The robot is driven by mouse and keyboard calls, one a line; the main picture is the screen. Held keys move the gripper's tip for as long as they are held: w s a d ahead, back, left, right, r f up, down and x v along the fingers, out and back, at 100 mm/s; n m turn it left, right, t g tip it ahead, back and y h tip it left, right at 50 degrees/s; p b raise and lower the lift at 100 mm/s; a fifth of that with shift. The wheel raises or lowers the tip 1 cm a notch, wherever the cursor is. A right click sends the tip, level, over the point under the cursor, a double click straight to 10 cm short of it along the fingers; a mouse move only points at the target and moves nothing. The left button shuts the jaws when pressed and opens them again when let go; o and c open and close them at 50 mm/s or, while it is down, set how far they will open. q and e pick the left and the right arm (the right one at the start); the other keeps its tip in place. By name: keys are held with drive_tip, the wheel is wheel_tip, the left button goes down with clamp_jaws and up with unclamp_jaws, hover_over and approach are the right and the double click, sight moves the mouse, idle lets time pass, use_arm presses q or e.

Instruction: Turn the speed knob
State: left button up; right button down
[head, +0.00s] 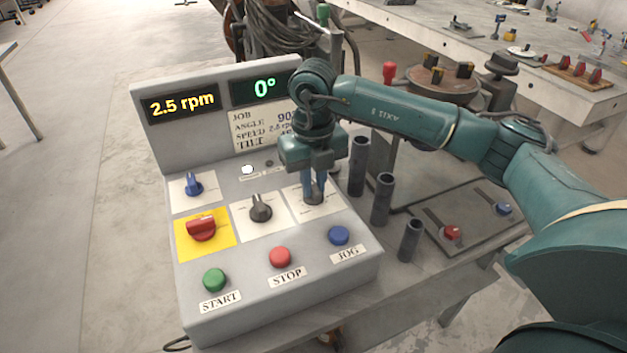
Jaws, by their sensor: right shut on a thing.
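The grey control box carries a row of knobs on label plates. My right gripper (314,183) reaches down from above and is shut on the right-hand dark knob (314,199), whose top and label are partly hidden by the fingers. A second dark knob (261,208) sits on the middle plate, a red knob (201,229) on a yellow plate, and a blue knob (194,184) behind it. I cannot read which is labelled speed. The left display (183,104) reads 2.5 rpm and the right display (264,89) reads 0°. My left gripper is out of view.
Green START (214,280), red STOP (280,257) and blue JOG (339,236) buttons line the front. A job card (262,128) is partly covered by my arm. Several dark upright tubes (382,199) stand close to the box's right. Bare floor lies left.

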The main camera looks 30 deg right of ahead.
sight(314, 186)
drive_tip(key=c, duration=1.4)
unclamp_jaws()
wheel_tip(314, 186, up, 13)
